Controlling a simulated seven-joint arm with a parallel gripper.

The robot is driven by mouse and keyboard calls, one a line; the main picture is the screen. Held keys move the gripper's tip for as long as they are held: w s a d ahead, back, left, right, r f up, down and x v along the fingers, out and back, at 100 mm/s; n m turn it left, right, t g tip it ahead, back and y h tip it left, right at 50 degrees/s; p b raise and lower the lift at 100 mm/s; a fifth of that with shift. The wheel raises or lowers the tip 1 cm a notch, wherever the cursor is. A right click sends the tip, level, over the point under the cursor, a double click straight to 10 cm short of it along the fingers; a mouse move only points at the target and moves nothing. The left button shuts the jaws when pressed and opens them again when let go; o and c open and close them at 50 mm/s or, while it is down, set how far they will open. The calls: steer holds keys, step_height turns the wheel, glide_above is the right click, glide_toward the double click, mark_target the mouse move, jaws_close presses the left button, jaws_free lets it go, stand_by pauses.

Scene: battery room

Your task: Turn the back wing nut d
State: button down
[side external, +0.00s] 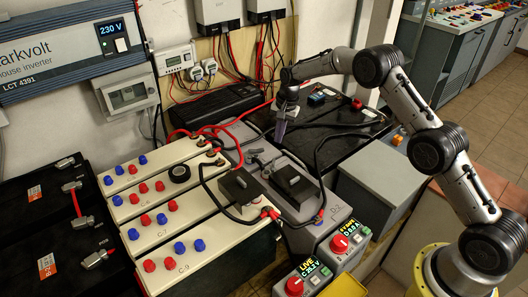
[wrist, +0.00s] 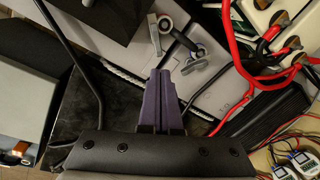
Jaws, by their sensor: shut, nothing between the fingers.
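My gripper has dark purple fingers, shut and empty, pointing down over the back end of the grey batteries in the side view (side external: 281,131). In the wrist view the closed fingertips (wrist: 161,76) are in the lower middle. Just beyond them, a grey metal wing nut (wrist: 194,63) lies to the upper right, apart from the fingers in the picture; height between them is hard to judge. A grey terminal fitting with a round end (wrist: 165,23) is above it. In the side view the small metal fittings (side external: 256,152) are left of the fingertips. Which one is d cannot be read clearly.
Black cables (side external: 318,150) arch close right of the gripper. Red cables (wrist: 233,55) loop at the right of the wrist view. Cream batteries (side external: 165,205) with red and blue caps are left; a black battery (side external: 325,115) is behind.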

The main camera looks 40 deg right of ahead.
steer(key=w+a+r+n+t+h, duration=0.2)
steer(key=a+r+n+h, duration=0.15)
steer(key=n, duration=0.25)
glide_toward(254, 153)
steer(key=shift+y, duration=0.25)
steer(key=d+f, duration=0.1)
steer(key=f, duration=0.1)
steer(key=d+f, duration=0.1)
steer(key=f, duration=0.1)
steer(key=d+f, duration=0.2)
steer(key=shift+s+f, duration=0.4)
steer(key=shift+w+d+n+t+y, duration=0.1)
steer(key=shift+d+n+t+y, duration=0.15)
steer(key=shift+n, duration=0.5)
steer(key=shift+w+d+n+t+y, duration=0.15)
steer(key=shift+d+n+y, duration=0.15)
steer(key=shift+n, duration=0.45)
steer(key=shift+d+n, duration=0.15)
steer(key=shift+n, duration=0.25)
steer(key=shift+w+d, duration=0.2)
steer(key=shift+d, duration=0.1)
stand_by(0.3)
steer(key=shift+a, duration=0.1)
